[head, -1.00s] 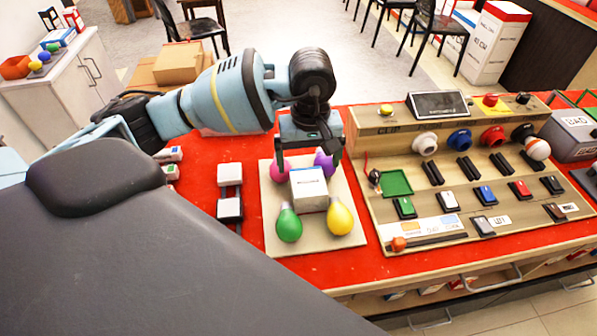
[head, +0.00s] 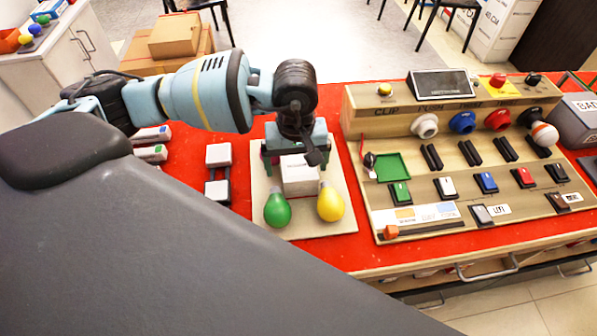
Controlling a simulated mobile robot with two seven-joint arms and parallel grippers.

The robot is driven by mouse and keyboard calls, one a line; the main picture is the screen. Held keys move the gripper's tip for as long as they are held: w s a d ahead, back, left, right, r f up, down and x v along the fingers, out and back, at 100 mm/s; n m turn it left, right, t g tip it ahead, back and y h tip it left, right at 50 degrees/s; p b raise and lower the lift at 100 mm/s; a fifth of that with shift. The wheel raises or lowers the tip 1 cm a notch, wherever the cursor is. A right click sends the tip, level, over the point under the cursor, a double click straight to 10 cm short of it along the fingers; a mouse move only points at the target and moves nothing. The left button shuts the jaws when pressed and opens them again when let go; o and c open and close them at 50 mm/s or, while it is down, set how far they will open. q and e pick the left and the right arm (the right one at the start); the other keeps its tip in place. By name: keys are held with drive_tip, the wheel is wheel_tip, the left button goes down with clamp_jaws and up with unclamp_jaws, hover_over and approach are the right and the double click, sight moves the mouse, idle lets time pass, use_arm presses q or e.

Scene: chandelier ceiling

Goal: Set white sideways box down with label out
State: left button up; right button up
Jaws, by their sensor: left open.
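A white box (head: 299,178) with small dark print on its upper face rests on or just above a beige board (head: 344,222) on the red table. My left gripper (head: 297,163) is directly over the box, pointing down, with its fingers apart at the box's far part. Whether the fingers touch the box cannot be told. A green bulb (head: 277,209) and a yellow bulb (head: 330,204) lie on the board in front of the box. The purple and pink bulbs behind are mostly hidden by my gripper. My right gripper is not in view.
A wooden control panel (head: 452,114) with knobs, switches and a small screen (head: 441,84) stands close to the right of the board. White blocks on a dark rail (head: 217,172) are to its left. Cardboard boxes (head: 176,36) stand behind. Bare red table lies in front.

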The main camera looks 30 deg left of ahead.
sight(299, 166)
use_arm(q)
drive_tip(key=shift+f, duration=0.4)
drive_tip(key=f, duration=0.3)
drive_tip(key=shift+w+d+f, duration=0.15)
drive_tip(key=shift+w+f, duration=0.05)
drive_tip(key=shift+w, duration=0.1)
drive_tip(key=shift+f, duration=0.45)
drive_tip(key=c, duration=1.2)
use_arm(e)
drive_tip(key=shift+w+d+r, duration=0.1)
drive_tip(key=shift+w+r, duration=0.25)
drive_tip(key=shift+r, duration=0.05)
use_arm(q)
drive_tip(key=shift+r, duration=0.15)
wheel_tip(299, 166, up, 10)
drive_tip(key=shift+f, duration=0.1)
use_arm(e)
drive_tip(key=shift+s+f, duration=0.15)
